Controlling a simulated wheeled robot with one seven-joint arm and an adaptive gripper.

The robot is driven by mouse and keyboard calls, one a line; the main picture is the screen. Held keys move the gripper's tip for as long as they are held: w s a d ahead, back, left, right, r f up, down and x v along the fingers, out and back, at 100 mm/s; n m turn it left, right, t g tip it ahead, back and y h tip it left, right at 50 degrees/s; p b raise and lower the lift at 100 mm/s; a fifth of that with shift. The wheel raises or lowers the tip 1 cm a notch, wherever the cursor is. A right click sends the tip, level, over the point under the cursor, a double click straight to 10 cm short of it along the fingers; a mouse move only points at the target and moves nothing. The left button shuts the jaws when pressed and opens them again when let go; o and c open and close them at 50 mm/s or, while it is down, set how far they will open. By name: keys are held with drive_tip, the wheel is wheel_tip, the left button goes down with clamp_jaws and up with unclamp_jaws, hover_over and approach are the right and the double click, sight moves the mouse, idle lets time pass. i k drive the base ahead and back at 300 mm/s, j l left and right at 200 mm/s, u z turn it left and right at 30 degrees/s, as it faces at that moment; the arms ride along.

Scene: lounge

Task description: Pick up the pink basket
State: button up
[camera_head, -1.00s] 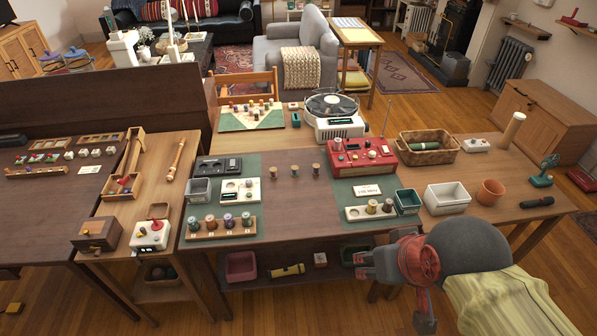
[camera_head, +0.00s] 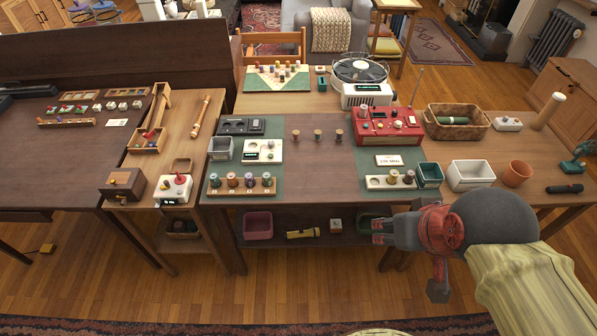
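The pink basket (camera_head: 258,226) sits on the low shelf under the middle table, at the shelf's left end. It is a small open bin, and the tabletop edge is above it. My gripper (camera_head: 380,229) is at the lower right, in front of the table's front edge, well to the right of the basket and apart from it. Its fingers point left toward the shelf area. They are small and dark here, and I cannot tell how far apart they are. I see nothing held between them.
The tabletop (camera_head: 300,160) above holds many items. Table legs flank the shelf. The floor (camera_head: 300,290) in front is clear.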

sight(256, 225)
drive_tip(key=j, duration=1.85)
drive_tip(key=k+j+z, duration=0.15)
drive_tip(key=j, duration=1.75)
drive_tip(key=i, duration=0.05)
